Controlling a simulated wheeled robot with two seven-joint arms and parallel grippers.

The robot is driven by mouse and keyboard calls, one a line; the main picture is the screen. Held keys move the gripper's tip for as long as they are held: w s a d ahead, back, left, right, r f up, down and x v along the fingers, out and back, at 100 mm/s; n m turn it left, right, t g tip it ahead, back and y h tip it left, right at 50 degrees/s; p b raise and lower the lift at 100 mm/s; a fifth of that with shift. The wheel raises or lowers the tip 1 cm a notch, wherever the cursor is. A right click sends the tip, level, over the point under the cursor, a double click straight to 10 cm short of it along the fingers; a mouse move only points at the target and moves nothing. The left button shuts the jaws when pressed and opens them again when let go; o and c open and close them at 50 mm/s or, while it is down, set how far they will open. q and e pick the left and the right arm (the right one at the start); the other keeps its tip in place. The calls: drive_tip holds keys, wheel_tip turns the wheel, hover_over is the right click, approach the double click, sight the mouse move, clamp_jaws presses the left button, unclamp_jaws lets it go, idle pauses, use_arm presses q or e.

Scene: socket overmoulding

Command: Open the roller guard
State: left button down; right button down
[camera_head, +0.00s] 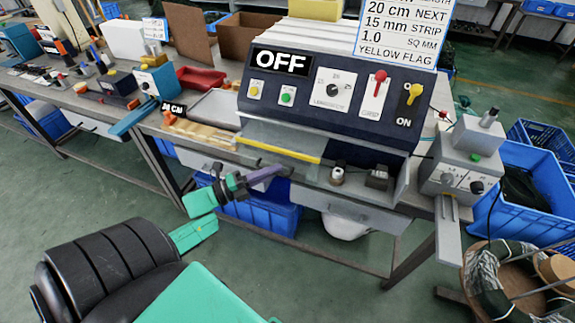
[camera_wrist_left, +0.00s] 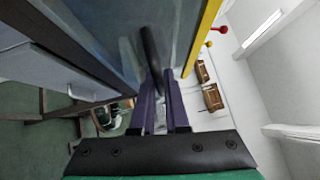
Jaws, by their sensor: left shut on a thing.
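The roller guard (camera_head: 262,137) is a clear panel with a yellow strip on the front of the dark blue machine. In the left wrist view the clear guard (camera_wrist_left: 125,30) fills the upper left, with its yellow edge to the right. A dark rounded handle (camera_wrist_left: 150,46) runs along it to my fingers. My left gripper (camera_head: 279,170) has purple fingers and is at the guard's lower front. In the left wrist view the left gripper (camera_wrist_left: 163,88) is shut on this handle; the exact contact is partly hidden. My right gripper is not in view.
The machine panel (camera_head: 330,88) reads OFF and has buttons, a dial and levers. A grey box with knobs (camera_head: 462,175) stands at its right. Blue crates (camera_head: 268,213) sit below the bench. The bench left of the machine is crowded; the floor in front is open.

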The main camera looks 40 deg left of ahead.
use_arm(q)
drive_tip(key=shift+a, duration=0.25)
drive_tip(key=c, duration=1.2)
unclamp_jaws()
drive_tip(key=b+v, duration=0.2)
drive_tip(key=v, duration=1.2)
drive_tip(key=shift+s+a+f, duration=0.1)
drive_tip(key=shift+s, duration=0.15)
